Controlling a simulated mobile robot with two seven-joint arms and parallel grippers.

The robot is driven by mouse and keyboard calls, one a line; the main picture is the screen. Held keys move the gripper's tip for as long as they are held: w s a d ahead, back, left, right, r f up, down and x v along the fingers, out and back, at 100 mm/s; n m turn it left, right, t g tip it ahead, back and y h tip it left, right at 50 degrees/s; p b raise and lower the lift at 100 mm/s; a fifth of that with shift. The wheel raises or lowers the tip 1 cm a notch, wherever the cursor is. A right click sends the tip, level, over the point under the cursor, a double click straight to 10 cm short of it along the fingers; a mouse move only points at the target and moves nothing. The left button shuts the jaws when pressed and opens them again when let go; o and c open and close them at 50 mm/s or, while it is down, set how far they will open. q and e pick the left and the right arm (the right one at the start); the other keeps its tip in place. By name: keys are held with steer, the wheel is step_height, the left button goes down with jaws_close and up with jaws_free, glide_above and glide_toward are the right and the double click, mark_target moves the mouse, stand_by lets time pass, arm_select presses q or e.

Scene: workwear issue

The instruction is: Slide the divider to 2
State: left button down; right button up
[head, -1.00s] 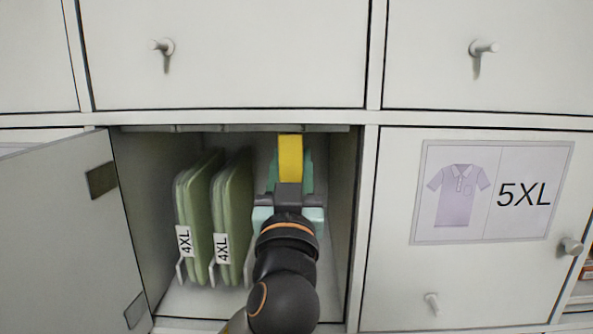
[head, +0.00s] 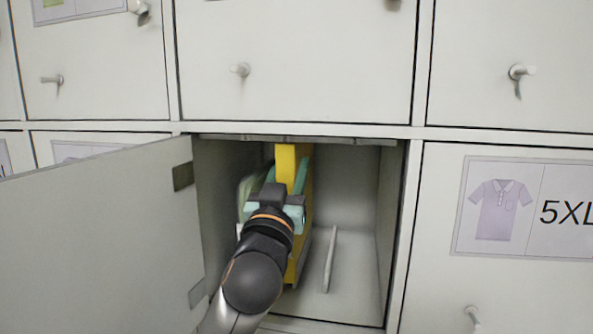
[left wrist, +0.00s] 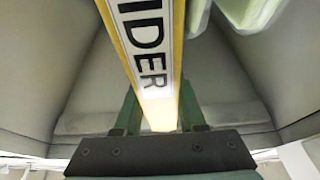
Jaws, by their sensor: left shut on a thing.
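The yellow divider (head: 285,165) stands upright inside the open compartment, left of its middle in the head view. In the left wrist view the divider (left wrist: 153,50) shows a white label with black letters ending in "IDER". My left gripper (head: 287,190) reaches into the compartment and is shut on the divider, with its green fingers on either side. Most of the divider's lower front is hidden behind my gripper and arm. No number marks are readable inside the compartment. My right gripper is not in view.
Green folded garments (head: 250,185) stand left of the divider, mostly hidden. The open door (head: 100,245) hangs at the left. A closed 5XL door (head: 430,270) is at the right.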

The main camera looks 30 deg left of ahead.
arm_select(q)
steer(key=shift+c, duration=2.4)
jaws_free()
steer(key=b+v, duration=1.2)
steer(key=b, duration=0.2)
steer(key=shift+s+f, duration=0.15)
steer(key=shift+f, duration=0.05)
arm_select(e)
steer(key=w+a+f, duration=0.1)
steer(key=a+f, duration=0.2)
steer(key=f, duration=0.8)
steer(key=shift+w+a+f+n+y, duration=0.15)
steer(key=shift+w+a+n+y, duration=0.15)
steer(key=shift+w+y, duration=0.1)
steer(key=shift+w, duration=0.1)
